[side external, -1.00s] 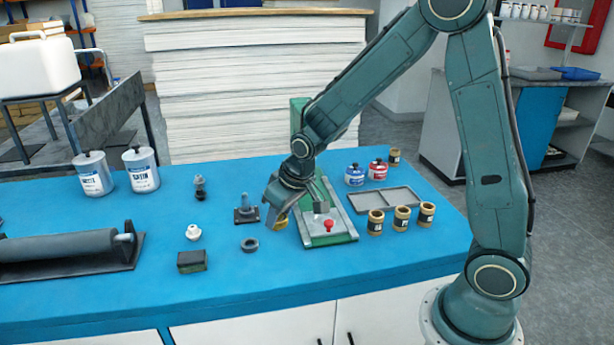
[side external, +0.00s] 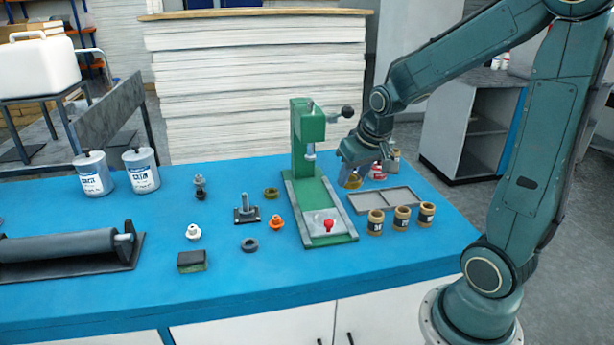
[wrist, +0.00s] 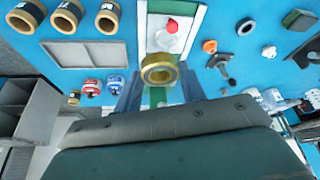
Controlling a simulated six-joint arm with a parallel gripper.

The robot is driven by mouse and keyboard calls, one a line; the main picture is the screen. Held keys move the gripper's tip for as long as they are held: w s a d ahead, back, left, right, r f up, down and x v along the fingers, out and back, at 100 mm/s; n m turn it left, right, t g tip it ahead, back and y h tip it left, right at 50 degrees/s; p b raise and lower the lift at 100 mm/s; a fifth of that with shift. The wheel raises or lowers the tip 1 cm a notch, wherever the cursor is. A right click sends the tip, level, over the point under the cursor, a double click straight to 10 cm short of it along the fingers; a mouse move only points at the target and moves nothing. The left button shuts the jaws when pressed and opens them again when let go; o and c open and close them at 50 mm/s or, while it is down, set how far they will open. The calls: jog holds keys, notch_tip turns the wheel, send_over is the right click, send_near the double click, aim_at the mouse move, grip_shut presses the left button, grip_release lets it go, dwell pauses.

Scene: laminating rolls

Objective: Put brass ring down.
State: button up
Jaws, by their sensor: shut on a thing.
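My gripper (side external: 353,172) is shut on the brass ring (side external: 352,182), which hangs low between the fingertips, behind the grey tray (side external: 385,200) and right of the green press (side external: 305,150). In the wrist view the brass ring (wrist: 160,59) sits between the two fingers of my gripper (wrist: 160,85), over the press base. I cannot tell whether its underside touches the blue table. A second, olive-coloured ring (side external: 271,193) lies on the table left of the press.
Several brown jars (side external: 401,218) stand in front of the tray. A red-labelled bottle (side external: 377,171) is just right of my gripper. An orange fitting (side external: 276,222), a dark ring (side external: 249,244) and a post stand (side external: 246,211) are left of the press.

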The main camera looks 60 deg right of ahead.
jog(key=w+d+r, duration=0.2)
jog(key=d+r, duration=0.1)
jog(key=d, duration=0.7)
jog(key=r, duration=0.1)
send_over(367, 201)
jog(key=s, duration=0.1)
jog(key=shift+s+a+n, duration=0.15)
jog(key=shift+a+n, duration=0.25)
notch_tip(367, 201, down, 16)
jog(key=shift+r, duration=0.15)
jog(key=shift+f, duration=2.15)
jog(key=shift+f, duration=0.15)
jog(key=o, duration=1.1)
jog(key=shift+c, duration=0.2)
